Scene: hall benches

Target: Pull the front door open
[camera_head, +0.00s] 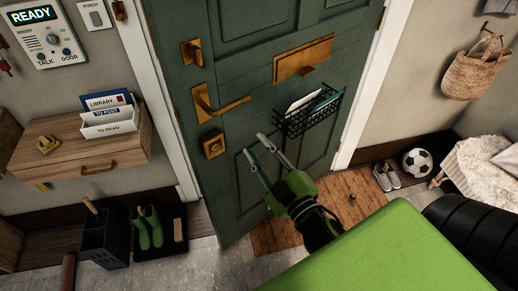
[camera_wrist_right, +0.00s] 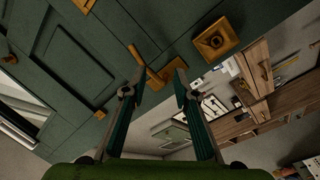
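The front door (camera_head: 240,75) is dark green and looks ajar, its lower left corner standing out over the floor inside the white frame. Its brass lever handle (camera_head: 222,103) is on the left side, with a brass plate above and a square brass lock (camera_head: 212,145) below. My right gripper (camera_head: 254,145) is open and empty, to the lower right of the lever. In the right wrist view, the lever (camera_wrist_right: 146,66) lies beyond the two spread fingertips (camera_wrist_right: 154,82), apart from them as far as I can tell. My left gripper is not in view.
A wire basket (camera_head: 308,112) with papers hangs on the door, below a brass mail slot (camera_head: 303,58). A wooden drawer unit (camera_head: 80,152) and a boot tray (camera_head: 178,240) stand at left. A doormat (camera_head: 350,195) lies below.

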